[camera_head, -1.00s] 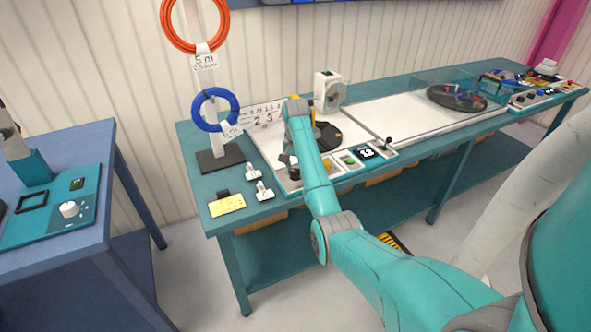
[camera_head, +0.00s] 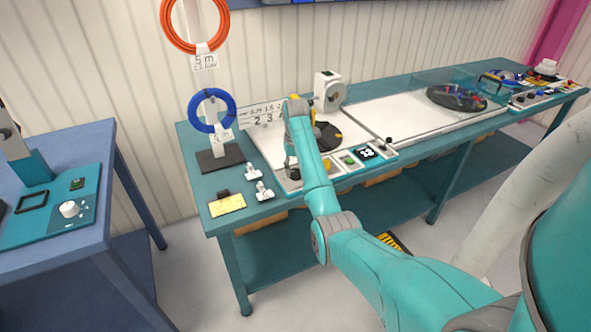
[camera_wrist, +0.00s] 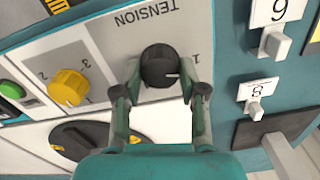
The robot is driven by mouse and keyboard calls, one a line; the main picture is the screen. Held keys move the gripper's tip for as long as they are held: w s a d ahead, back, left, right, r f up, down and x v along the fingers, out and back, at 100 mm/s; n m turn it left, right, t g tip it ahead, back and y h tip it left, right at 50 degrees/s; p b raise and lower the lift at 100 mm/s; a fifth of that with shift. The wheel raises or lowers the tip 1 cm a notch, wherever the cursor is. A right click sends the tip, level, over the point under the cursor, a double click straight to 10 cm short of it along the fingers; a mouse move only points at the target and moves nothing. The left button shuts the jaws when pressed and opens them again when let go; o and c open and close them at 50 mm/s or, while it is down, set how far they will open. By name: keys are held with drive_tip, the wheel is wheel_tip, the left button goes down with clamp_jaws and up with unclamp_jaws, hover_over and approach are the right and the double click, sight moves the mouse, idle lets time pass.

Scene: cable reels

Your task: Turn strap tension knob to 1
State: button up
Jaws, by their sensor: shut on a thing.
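The black tension knob (camera_wrist: 160,66) sits on a grey panel under the printed word TENSION (camera_wrist: 146,14) in the wrist view. My gripper (camera_wrist: 160,78) has one finger on each side of the knob and is shut on it. Other marks around the knob are hidden or out of view.
A yellow knob (camera_wrist: 67,87) and a green button (camera_wrist: 11,90) lie left in the wrist view. A blue cable coil (camera_head: 212,98) hangs on a stand left of my arm.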

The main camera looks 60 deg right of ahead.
drive_tip(key=shift+n, duration=0.3)
drive_tip(key=o, duration=1.1)
drive_tip(key=shift+o, duration=0.2)
